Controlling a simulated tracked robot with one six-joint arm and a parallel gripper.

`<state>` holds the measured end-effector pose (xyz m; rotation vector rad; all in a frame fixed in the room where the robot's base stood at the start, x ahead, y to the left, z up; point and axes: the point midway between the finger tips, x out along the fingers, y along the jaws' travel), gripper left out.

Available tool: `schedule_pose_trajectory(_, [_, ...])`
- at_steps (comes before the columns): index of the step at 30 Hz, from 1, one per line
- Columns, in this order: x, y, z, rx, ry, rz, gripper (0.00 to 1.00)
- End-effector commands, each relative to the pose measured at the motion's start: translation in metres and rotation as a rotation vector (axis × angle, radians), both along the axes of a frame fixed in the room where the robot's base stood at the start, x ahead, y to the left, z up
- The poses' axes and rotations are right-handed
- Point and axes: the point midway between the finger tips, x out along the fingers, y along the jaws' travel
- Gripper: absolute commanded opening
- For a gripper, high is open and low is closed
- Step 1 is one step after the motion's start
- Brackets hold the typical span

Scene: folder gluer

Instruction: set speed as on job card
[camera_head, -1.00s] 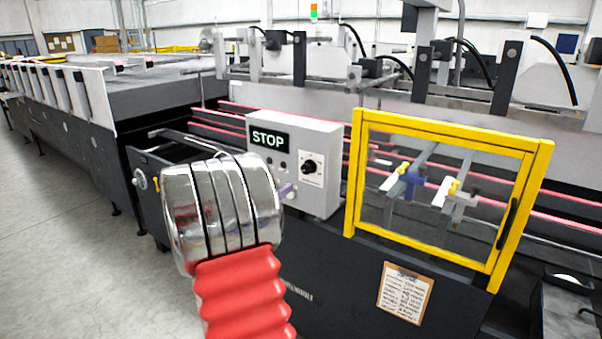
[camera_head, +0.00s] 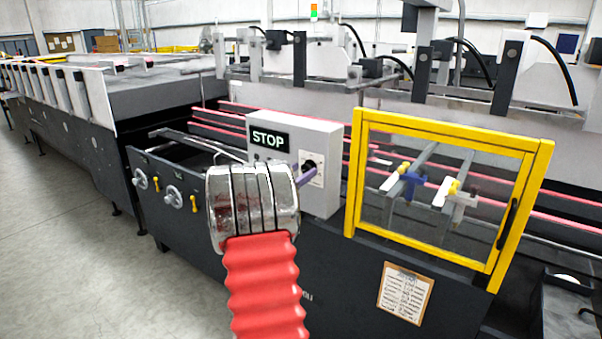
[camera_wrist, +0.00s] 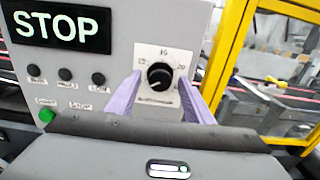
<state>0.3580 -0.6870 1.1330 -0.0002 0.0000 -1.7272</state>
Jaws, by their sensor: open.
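The black speed knob (camera_wrist: 160,76) is on a white dial plate with marks that look like 12, 16 and 20. A small pale mark shows low on the knob; its exact setting is unclear. My gripper (camera_wrist: 160,98) is open, its purple fingers left and right of the knob in the wrist view. Whether they touch it cannot be told. In the head view my gripper (camera_head: 304,174) reaches the grey control box (camera_head: 325,140), partly covering the knob. The display (camera_head: 269,139) reads STOP. The job card (camera_head: 405,292) hangs on the lower front panel; its writing is too small to read.
Several small black buttons (camera_wrist: 65,74) and a green button (camera_wrist: 47,116) sit left of the dial. A yellow-framed guard (camera_head: 445,250) stands just right of the box. Handwheels (camera_head: 172,195) are on the machine's front at left. The floor at left is clear.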

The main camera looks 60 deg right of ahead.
Motion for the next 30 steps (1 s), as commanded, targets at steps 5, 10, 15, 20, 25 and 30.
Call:
schedule_pose_trajectory(5, [-0.0003, -0.0014, -0.0003, 0.000, 0.001, 0.000, 0.47])
schedule_pose_trajectory(10, [-0.0005, -0.0012, -0.0002, 0.000, 0.000, -0.001, 0.43])
schedule_pose_trajectory(15, [-0.0007, -0.0012, -0.0002, 0.000, 0.000, -0.001, 0.31])
schedule_pose_trajectory(20, [-0.0007, -0.0012, -0.0002, 0.000, 0.000, -0.001, 0.20])
schedule_pose_trajectory(25, [-0.0007, -0.0013, -0.0002, 0.000, 0.000, -0.001, 0.08])
schedule_pose_trajectory(30, [-0.0006, -0.0013, -0.0001, -0.001, -0.005, -0.001, 0.07])
